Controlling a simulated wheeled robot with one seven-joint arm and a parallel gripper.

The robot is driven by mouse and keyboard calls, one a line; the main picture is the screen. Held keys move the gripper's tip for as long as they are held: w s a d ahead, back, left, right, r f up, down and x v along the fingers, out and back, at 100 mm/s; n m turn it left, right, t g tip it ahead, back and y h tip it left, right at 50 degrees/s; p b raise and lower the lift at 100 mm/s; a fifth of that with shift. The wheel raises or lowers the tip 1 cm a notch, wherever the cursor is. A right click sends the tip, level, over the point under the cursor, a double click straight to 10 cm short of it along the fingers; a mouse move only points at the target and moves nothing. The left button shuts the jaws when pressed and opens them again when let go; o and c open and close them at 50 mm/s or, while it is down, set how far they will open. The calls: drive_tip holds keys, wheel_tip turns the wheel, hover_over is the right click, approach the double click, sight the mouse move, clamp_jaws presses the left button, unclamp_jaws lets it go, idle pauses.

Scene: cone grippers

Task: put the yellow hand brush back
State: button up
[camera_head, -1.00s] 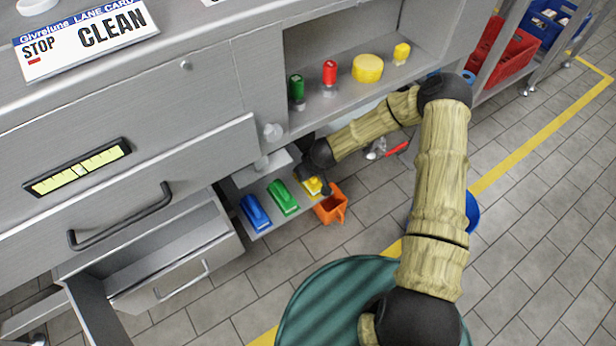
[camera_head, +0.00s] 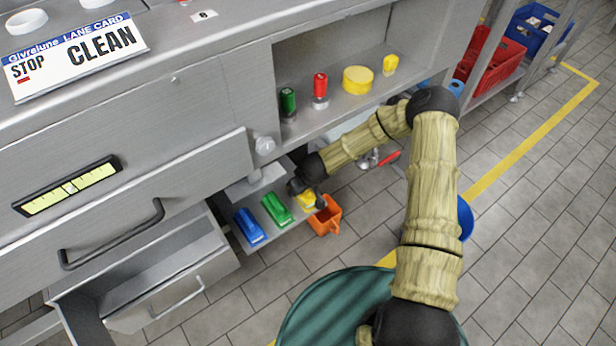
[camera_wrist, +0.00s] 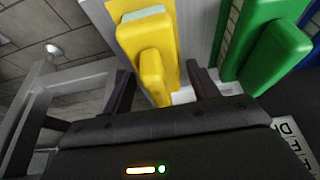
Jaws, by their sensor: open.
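The yellow hand brush (camera_head: 307,200) lies on a low grey shelf (camera_head: 262,228), at the right end of a row with a green brush (camera_head: 276,209) and a blue brush (camera_head: 248,227). My gripper (camera_head: 312,193) is over the yellow brush and hides part of it. In the wrist view the yellow brush (camera_wrist: 150,50) points in between the two open fingers (camera_wrist: 160,88), with its near end between the fingertips. The fingers stand apart from its sides. The green brush (camera_wrist: 268,50) is to the right there.
An orange scoop-like container (camera_head: 327,217) is just right of the shelf. An open drawer (camera_head: 165,270) is at the left. Above, an open bay (camera_head: 330,112) holds green and red bottles and yellow items. A dark green round thing (camera_head: 325,310) is in front.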

drive_tip(key=shift+f+b, duration=0.3)
drive_tip(key=shift+b, duration=0.2)
drive_tip(key=p+v, duration=0.9)
drive_tip(key=v, duration=0.8)
drive_tip(key=shift+w+r+p, duration=0.2)
drive_tip(key=shift+r+p, duration=0.15)
drive_tip(key=shift+r, duration=0.2)
drive_tip(key=shift+a+r, duration=0.1)
drive_tip(key=shift+a, duration=0.05)
